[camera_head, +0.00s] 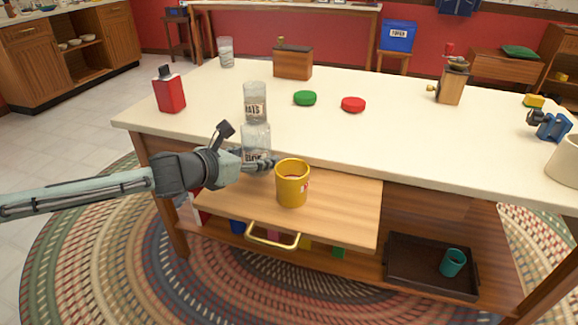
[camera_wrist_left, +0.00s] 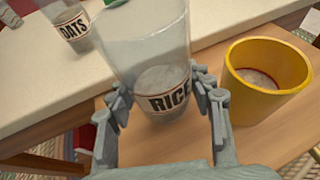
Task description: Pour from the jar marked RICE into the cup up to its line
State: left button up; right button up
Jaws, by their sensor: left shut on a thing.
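My left gripper (camera_wrist_left: 165,95) is shut around the clear jar marked RICE (camera_wrist_left: 150,50), with a finger on each side of its label. The jar looks about upright, with pale contents low inside. In the head view the RICE jar (camera_head: 256,138) is at the counter's front edge, left of the yellow cup (camera_head: 292,186); I cannot tell whether its base touches anything. The cup stands upright on the pulled-out wooden board (camera_head: 345,205). In the wrist view the cup (camera_wrist_left: 245,100) shows a red ring inside and a pale surface, rice or bare bottom. My right gripper is out of view.
The OATS jar (camera_head: 255,95) stands just behind the RICE jar. A red bottle (camera_head: 170,94), a green lid (camera_head: 305,98), a red lid (camera_head: 353,104) and a wooden box (camera_head: 293,64) are on the white counter. The board is clear right of the cup.

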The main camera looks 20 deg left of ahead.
aim_at(246, 140)
pick_arm(q)
jog(key=shift+r, duration=0.1)
jog(key=shift+r, duration=2.4)
jog(key=shift+s, duration=0.1)
